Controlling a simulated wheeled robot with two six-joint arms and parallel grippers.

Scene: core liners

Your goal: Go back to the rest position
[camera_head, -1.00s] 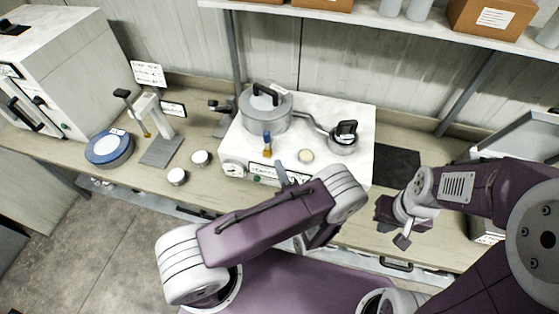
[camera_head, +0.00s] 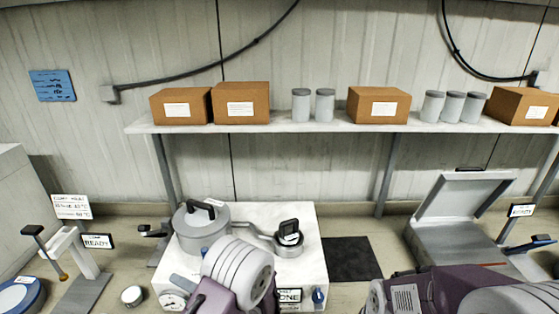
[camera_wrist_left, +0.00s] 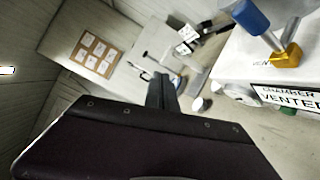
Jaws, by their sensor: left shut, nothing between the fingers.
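My left arm (camera_head: 240,275) comes up at the bottom of the head view, in front of the white chamber box. Its gripper is mostly hidden or cut off there. In the left wrist view the left gripper's dark fingers (camera_wrist_left: 165,88) are together and empty, held above the bench. The blue-handled brass valve (camera_wrist_left: 285,55) and the box's "CHAMBER VENTED" label (camera_wrist_left: 292,97) are to the right of the fingers, apart from them. My right arm (camera_head: 440,290) shows at the lower right of the head view. Its gripper is out of the picture.
A press stand (camera_head: 75,260) is left. An open grey case (camera_head: 455,240) is right. A shelf (camera_head: 330,128) with cartons and canisters runs above.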

